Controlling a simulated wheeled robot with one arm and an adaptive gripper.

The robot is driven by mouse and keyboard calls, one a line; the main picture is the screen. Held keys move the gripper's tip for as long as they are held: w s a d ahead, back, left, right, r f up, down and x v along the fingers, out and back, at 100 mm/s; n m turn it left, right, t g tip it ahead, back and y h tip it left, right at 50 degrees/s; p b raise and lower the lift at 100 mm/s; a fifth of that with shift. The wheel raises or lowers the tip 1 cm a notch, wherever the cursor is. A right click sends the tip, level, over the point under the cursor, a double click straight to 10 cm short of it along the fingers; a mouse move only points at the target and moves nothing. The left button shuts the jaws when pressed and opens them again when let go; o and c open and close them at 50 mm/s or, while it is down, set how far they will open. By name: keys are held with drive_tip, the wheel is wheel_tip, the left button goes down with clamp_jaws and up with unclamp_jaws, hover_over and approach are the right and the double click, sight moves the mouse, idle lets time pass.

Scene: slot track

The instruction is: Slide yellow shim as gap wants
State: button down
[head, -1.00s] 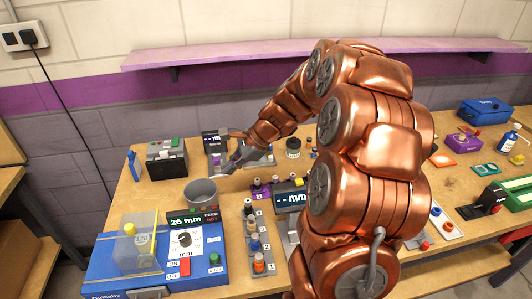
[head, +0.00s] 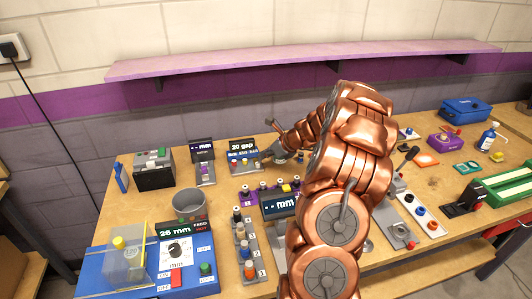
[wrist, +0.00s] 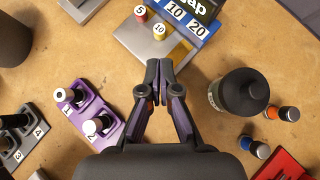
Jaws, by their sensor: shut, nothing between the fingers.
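The gap station (head: 244,146) stands at the back of the bench, with a dark sign that reads "26 gap" above a grey base. In the wrist view its base (wrist: 140,42) is at the top, with labels 10 and 20 showing. The yellow shim (wrist: 159,30), a knob marked 10, sits on that base beside a red knob marked 5 (wrist: 140,13). The third position is not clear. My gripper (wrist: 158,68) is shut and empty, just in front of the base and apart from the yellow shim. In the head view my gripper (head: 268,155) is right of the station.
A purple rack (wrist: 94,117) with black-and-white pegs is left of my gripper. A dark jar (wrist: 238,92) stands close on its right, with small orange and blue pegs beyond. A blue feed box (head: 140,268) and a grey cup (head: 188,205) are at the left.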

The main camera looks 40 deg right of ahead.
sight(251, 165)
drive_tip(key=shift+p+x, duration=0.55)
drive_tip(key=shift+x, duration=2.85)
drive_tip(key=shift+w+r, duration=0.1)
drive_tip(key=shift+r, duration=0.05)
drive_tip(key=shift+w+d+p, duration=0.1)
drive_tip(key=shift+w+p, duration=0.55)
drive_tip(key=shift+r, duration=0.1)
